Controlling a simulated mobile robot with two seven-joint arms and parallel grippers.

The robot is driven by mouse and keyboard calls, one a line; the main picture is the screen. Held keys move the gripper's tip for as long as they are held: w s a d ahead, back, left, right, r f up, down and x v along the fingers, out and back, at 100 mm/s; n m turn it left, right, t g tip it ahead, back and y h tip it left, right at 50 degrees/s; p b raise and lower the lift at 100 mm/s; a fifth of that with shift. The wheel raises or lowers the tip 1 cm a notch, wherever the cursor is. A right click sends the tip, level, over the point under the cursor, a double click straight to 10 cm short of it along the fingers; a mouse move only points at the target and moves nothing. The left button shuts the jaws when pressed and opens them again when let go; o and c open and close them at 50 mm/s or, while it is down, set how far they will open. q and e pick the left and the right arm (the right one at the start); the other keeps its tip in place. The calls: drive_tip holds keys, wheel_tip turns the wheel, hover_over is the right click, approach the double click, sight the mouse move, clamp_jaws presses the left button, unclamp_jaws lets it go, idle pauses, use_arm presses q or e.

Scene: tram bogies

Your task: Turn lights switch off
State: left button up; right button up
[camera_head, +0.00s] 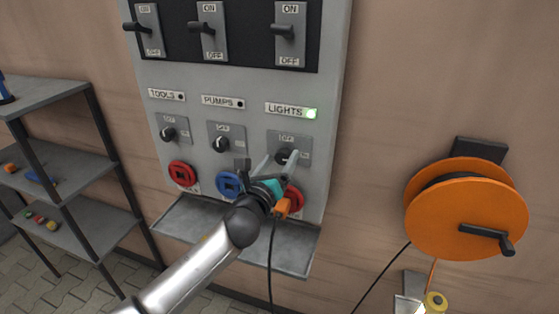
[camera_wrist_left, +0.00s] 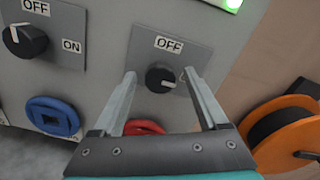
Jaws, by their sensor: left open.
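The lights switch is a black rotary knob (camera_head: 284,156) on a grey plate under the LIGHTS label (camera_head: 287,109). The lamp (camera_head: 311,113) beside that label glows green. In the left wrist view the knob (camera_wrist_left: 159,77) has an OFF label above it, and its white mark points right. The right finger covers part of the plate's right side. My left gripper (camera_head: 279,162) is open in front of the plate, one finger on each side of the knob. It also shows in the left wrist view (camera_wrist_left: 160,80); I cannot tell whether the fingers touch the knob. My right gripper is not in view.
The tools knob (camera_head: 169,133) and pumps knob (camera_head: 221,144) are to the left, with lever switches (camera_head: 290,31) above. Red (camera_head: 182,173) and blue (camera_head: 228,184) sockets sit below. An orange cable reel (camera_head: 466,215) hangs at right; a shelf (camera_head: 60,160) stands at left.

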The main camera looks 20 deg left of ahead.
use_arm(q)
drive_tip(key=shift+w, duration=0.15)
clamp_jaws()
idle(0.6)
